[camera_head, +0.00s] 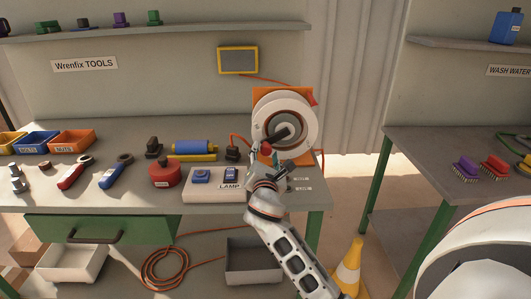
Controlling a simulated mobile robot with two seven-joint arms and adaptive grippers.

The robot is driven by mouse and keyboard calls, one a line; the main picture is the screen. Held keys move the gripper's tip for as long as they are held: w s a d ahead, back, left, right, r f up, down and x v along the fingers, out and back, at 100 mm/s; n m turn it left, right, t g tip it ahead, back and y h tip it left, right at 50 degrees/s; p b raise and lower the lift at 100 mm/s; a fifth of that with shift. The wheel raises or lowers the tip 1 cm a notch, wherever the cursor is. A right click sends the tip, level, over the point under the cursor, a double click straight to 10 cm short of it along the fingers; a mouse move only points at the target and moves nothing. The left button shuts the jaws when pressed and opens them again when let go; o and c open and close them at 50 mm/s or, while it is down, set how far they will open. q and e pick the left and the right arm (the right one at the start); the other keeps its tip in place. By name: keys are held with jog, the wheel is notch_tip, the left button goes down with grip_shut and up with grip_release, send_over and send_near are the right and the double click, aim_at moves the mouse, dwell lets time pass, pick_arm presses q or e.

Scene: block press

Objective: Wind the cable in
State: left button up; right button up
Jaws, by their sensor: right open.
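A cable reel (305,115) with a round white face is fixed to an orange plate (262,94) at the right end of the bench. A dark bar, perhaps its crank, shows at the reel's middle. My right gripper (274,160) is open in front of the reel's lower part. It hides part of the reel, and I cannot tell whether it touches it. Orange cable (165,270) lies in loops on the floor below the bench, with a length running right behind a grey bin. My left gripper is not in view.
On the bench (120,145) are a lamp switch box (215,190), a red round container (164,174), hand tools and small trays. A grey bin (250,262) sits below. Another bench with brushes stands at right.

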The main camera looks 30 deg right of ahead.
jog(key=shift+x, duration=0.85)
grip_shut()
